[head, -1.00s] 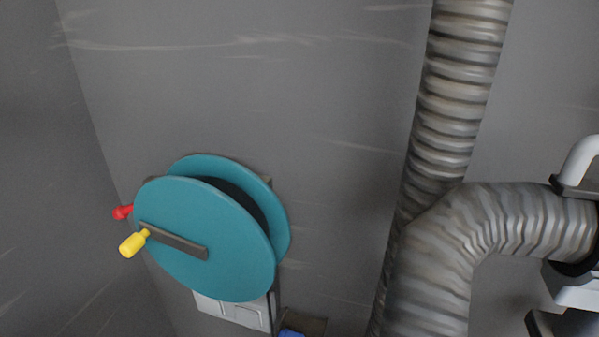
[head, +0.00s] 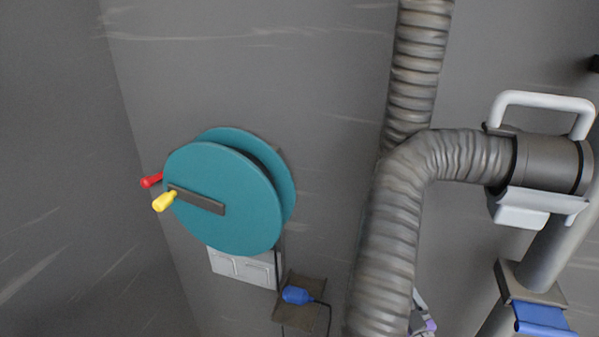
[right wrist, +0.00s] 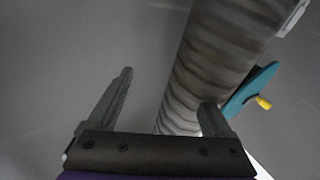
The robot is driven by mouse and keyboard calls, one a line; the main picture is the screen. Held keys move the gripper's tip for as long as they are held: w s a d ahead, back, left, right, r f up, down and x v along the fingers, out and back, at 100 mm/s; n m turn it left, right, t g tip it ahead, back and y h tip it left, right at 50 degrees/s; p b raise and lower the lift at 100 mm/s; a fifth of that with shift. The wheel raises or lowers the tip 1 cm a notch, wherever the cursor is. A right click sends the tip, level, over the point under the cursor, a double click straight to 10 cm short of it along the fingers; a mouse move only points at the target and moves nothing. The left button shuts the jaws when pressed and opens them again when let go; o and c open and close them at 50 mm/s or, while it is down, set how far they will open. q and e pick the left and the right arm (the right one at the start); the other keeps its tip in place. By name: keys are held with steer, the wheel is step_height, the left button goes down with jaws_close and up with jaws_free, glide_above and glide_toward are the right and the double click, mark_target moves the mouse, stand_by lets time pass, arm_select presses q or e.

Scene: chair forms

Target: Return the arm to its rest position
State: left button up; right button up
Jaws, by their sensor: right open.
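My right gripper (right wrist: 166,98) shows in the right wrist view with its two dark fingers spread apart. Nothing is held between them. The corrugated duct (right wrist: 215,60) lies beyond the fingers, and the right finger overlaps it in the picture. I cannot tell whether they touch. In the head view a small grey and purple part (head: 424,322) shows at the bottom edge beside the duct. It may be my right gripper, but most of it is hidden. My left gripper is in neither view.
A teal reel (head: 222,200) with a yellow handle (head: 164,201) and a red knob (head: 151,180) is on the grey wall. Below it are a white panel (head: 240,268) and a blue plug (head: 297,295). A bent duct (head: 390,240) joins a fitting with a white handle (head: 540,99).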

steer(key=s+d+f+m+g+h, duration=0.5)
steer(key=s+f+m+g+h, duration=0.1)
steer(key=s+f+h, duration=0.2)
steer(key=s+a+f+n+g+y, duration=0.1)
steer(key=s+a+f+g, duration=0.25)
steer(key=s, duration=0.55)
steer(key=s+a+f+n+g+y, duration=0.1)
steer(key=s+a+f+g+y, duration=0.15)
steer(key=s+f+g, duration=0.4)
arm_select(q)
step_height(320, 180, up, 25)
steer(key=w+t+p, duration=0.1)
steer(key=p, duration=2)
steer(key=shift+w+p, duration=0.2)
steer(key=shift+p, duration=0.15)
arm_select(e)
step_height(320, 180, up, 27)
steer(key=t, duration=0.2)
steer(key=shift+w+f+m+t+h, duration=0.15)
steer(key=shift+w+m+t+h, duration=0.15)
steer(key=shift+h, duration=0.15)
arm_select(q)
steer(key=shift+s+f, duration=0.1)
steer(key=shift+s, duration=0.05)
arm_select(e)
steer(key=shift+s+d, duration=0.1)
steer(key=shift+s, duration=0.1)
